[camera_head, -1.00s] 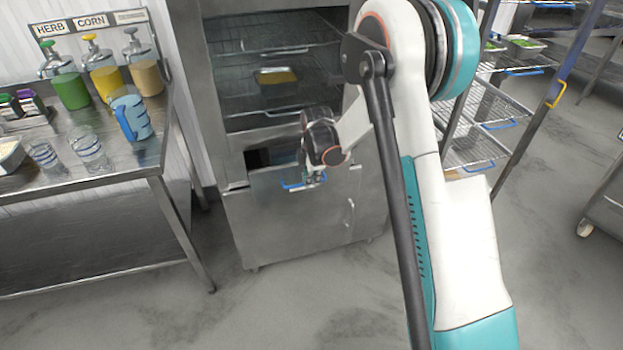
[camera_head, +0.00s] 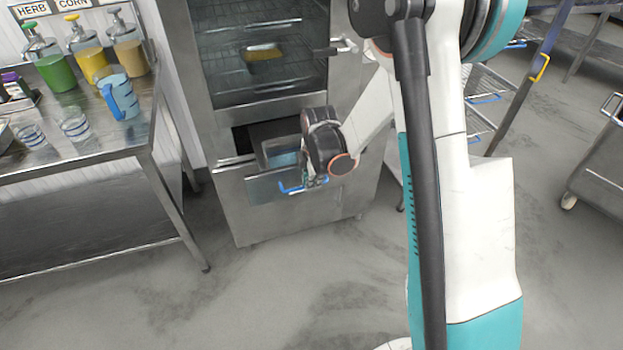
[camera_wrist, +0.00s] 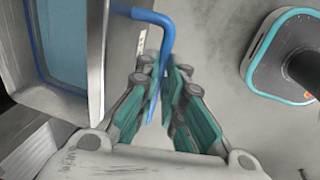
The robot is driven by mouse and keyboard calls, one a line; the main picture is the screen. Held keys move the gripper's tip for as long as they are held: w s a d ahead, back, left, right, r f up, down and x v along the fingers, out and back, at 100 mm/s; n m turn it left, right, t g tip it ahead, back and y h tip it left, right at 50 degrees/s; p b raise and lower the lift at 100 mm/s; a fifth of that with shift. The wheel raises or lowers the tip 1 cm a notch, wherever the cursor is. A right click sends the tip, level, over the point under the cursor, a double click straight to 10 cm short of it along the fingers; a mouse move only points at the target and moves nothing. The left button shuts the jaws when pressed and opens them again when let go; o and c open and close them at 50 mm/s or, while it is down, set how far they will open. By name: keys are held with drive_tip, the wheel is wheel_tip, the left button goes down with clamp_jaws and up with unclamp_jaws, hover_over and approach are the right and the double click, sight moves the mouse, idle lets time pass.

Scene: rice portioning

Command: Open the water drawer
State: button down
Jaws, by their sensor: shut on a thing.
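The water drawer (camera_head: 262,187) is a steel drawer in the lower part of the tall steel oven. It stands partly pulled out, with a dark opening above it and bluish water showing inside. Its blue bar handle (camera_head: 291,190) is on the front. In the wrist view the drawer (camera_wrist: 97,60) is at the left, with blue water inside, and the blue handle (camera_wrist: 153,18) reaches between my fingers. My gripper (camera_wrist: 165,95) is shut on the handle; in the head view the gripper (camera_head: 318,181) is partly hidden by my wrist.
The oven (camera_head: 200,90) holds a yellow-filled pan (camera_head: 262,52) on a rack. A steel table (camera_head: 100,165) with a blue jug (camera_head: 120,97), glasses and pump dispensers stands at the left. A wire rack (camera_head: 485,100) is at the right. The floor in front is clear.

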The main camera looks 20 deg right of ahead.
drive_tip(key=c, duration=1.7)
unclamp_jaws()
drive_tip(key=r, duration=0.4)
drive_tip(key=s+r, duration=0.1)
drive_tip(key=r, duration=0.2)
drive_tip(key=s+r, duration=0.1)
drive_tip(key=r, duration=0.3)
drive_tip(key=shift+s+r, duration=0.1)
drive_tip(key=shift+r, duration=0.25)
drive_tip(key=s+a+r+m+t, duration=0.1)
drive_tip(key=s+r+m+t, duration=0.1)
drive_tip(key=s+r+m, duration=0.8)
drive_tip(key=s+m+t, duration=0.1)
drive_tip(key=s+m, duration=0.1)
drive_tip(key=s, duration=0.2)
drive_tip(key=s+r+m+t, duration=0.1)
drive_tip(key=s+m, duration=0.2)
drive_tip(key=s, duration=0.1)
drive_tip(key=s+r+m+t, duration=0.1)
drive_tip(key=s+m, duration=0.2)
drive_tip(key=s, duration=0.2)
drive_tip(key=shift+a+r, duration=0.15)
drive_tip(key=shift+a, duration=0.15)
